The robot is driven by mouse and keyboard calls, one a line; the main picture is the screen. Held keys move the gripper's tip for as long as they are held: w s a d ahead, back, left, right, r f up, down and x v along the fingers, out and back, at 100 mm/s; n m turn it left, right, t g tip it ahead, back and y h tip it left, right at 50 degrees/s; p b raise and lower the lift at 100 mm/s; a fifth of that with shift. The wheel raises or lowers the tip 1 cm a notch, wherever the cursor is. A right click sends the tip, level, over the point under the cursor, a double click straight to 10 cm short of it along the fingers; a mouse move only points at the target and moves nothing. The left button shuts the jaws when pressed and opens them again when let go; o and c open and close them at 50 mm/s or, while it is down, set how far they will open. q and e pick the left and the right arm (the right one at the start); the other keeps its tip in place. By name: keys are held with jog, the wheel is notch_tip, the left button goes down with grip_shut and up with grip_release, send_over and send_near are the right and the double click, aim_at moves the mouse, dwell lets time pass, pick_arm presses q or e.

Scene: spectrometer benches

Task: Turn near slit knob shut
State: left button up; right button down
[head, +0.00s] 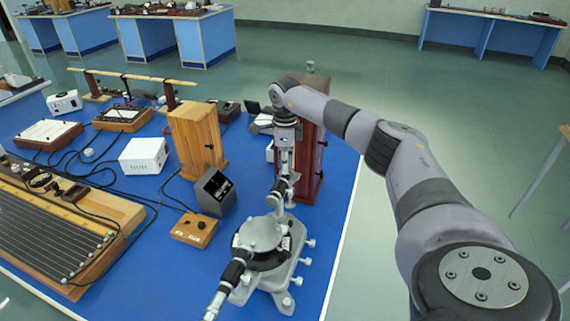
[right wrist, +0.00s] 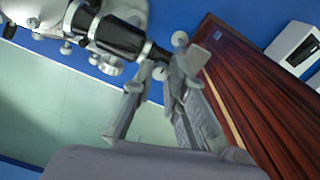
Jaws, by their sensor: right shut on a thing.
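The grey spectrometer (head: 262,236) stands on the blue bench top. One black-and-silver tube (head: 234,270) points to the front left; the other tube (head: 279,188) points away toward my right gripper (head: 284,168). In the right wrist view, this tube (right wrist: 118,37) ends in a slit end with small round knobs. My right gripper (right wrist: 157,84) is at this slit end, with its fingers shut on the small slit knob (right wrist: 159,73). The fingers partly hide the knob, and its turn cannot be read. My left gripper is out of view.
A tall dark red wooden cabinet (head: 308,160) stands close behind and right of my right gripper. A black display box (head: 214,192) and a small wooden box (head: 194,230) stand left of the spectrometer. The bench's right edge (head: 346,215) is close by.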

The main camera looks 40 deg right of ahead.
jog(key=shift+d+r, duration=0.1)
dwell(0.3)
jog(key=c, duration=1.6)
grip_release()
notch_tip(320, 180, up, 12)
jog(key=shift+f, duration=0.1)
